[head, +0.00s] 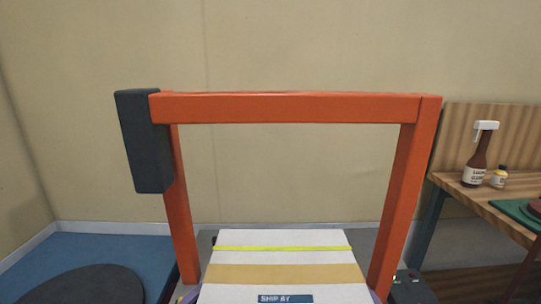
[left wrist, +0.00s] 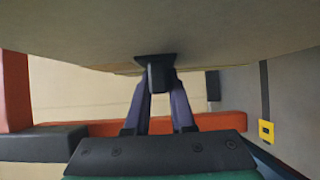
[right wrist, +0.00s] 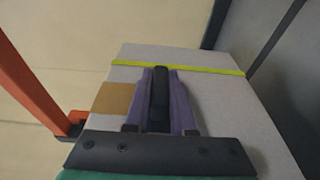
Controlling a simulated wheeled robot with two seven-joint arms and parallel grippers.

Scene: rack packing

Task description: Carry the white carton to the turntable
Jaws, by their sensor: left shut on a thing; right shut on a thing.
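The white carton (head: 283,271) is low in the middle of the head view, with a tan tape band, a yellow-green strap and a blue label. My left gripper (left wrist: 160,80) is shut on the carton's left side; in the left wrist view the carton (left wrist: 160,25) fills the top as a shaded face. My right gripper (right wrist: 160,90) is shut on its right side, and the carton (right wrist: 215,100) shows behind the fingers. A dark round disc (head: 80,286), possibly the turntable, lies at the lower left, partly cut off.
An orange gate frame (head: 285,108) stands ahead, its posts either side of the carton's far end. A dark box (head: 143,142) is on its left post. The disc is on a blue surface (head: 125,250). A wooden table (head: 480,194) with a brown bottle (head: 479,158) stands right.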

